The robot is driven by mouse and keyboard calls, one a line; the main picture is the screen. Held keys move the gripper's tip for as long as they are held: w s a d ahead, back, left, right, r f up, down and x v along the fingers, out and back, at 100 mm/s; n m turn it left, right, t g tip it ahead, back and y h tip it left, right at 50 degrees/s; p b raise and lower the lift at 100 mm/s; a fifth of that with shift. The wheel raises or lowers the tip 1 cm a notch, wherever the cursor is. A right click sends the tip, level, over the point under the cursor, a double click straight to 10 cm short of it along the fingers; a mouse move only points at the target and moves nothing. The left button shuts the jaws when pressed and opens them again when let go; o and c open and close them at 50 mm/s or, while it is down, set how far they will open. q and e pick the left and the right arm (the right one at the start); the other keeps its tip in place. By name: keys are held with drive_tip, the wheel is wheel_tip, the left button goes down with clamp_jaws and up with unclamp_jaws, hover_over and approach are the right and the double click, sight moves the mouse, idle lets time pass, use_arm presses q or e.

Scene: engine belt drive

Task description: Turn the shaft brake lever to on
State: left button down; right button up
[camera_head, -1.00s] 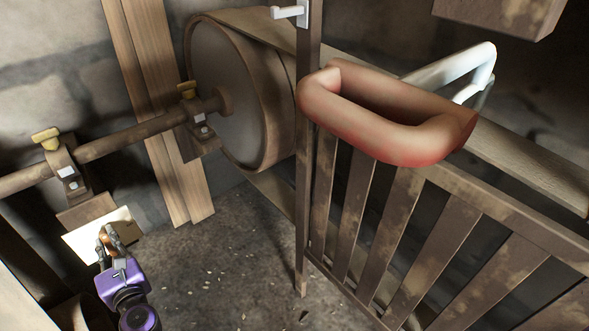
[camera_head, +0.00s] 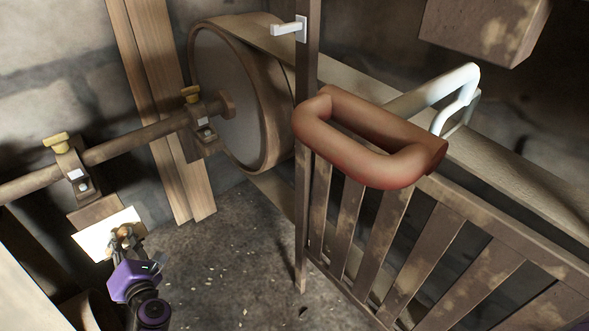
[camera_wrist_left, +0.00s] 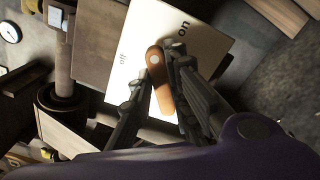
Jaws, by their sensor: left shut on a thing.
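The shaft brake lever (camera_wrist_left: 162,85) is a short orange-brown bar in front of a white plate (camera_wrist_left: 147,30). The plate is marked "off" on its left part and "on" at its upper right in the left wrist view. The lever's rounded end lies between the two words. My left gripper (camera_wrist_left: 164,72) is shut on the lever, with dark fingers on both sides of it. In the head view the left gripper (camera_head: 124,236) is at the right part of the white plate (camera_head: 97,238) and hides most of the lever. My right gripper is not in view.
A shaft (camera_head: 135,143) runs above the plate through two brackets with yellow knobs (camera_head: 57,140) to a large drum (camera_head: 225,95). A slatted gate (camera_head: 390,240) and a big red-brown loop handle (camera_head: 375,167) stand at the right.

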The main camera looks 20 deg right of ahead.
use_arm(q)
drive_tip(key=m, duration=0.3)
drive_tip(key=shift+d+f+m+p, duration=0.15)
drive_tip(key=shift+f+m+p, duration=0.05)
drive_tip(key=shift+m+p, duration=0.2)
drive_tip(key=shift+f+m+p, duration=0.2)
drive_tip(key=shift+m+p, duration=0.15)
drive_tip(key=shift+m, duration=1.35)
drive_tip(key=c, duration=1.7)
unclamp_jaws()
